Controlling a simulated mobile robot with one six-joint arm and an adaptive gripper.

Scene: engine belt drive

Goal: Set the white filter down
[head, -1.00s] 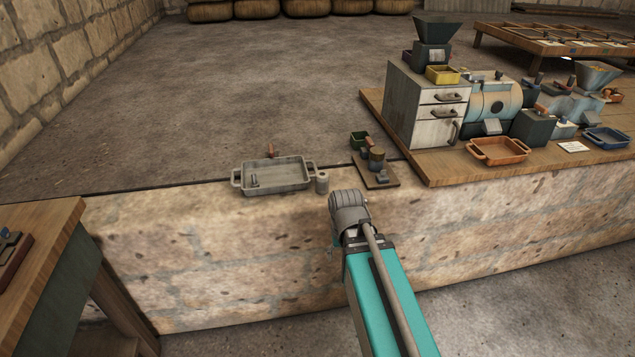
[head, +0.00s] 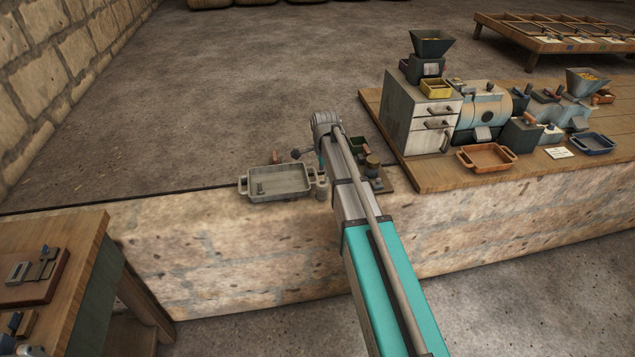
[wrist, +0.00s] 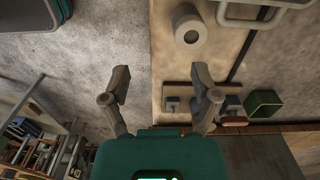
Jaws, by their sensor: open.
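The white filter (head: 322,190) is a short pale cylinder standing upright on the stone ledge, just right of the grey tray (head: 250,197). In the wrist view the filter (wrist: 189,27) shows from its round end with a dark centre hole, near the top edge and apart from my fingers. My gripper (wrist: 162,84) is open, with its two fingers spread and nothing between them. In the head view my arm reaches over the ledge beside the filter, and my fingers are mostly hidden there.
The grey tray stands at the ledge's far edge. A small board (head: 384,184) with small parts and a dark green box (head: 358,146) lie right of my arm. A wooden bench (head: 440,176) with machines and bins is farther right. The ledge's left part is bare.

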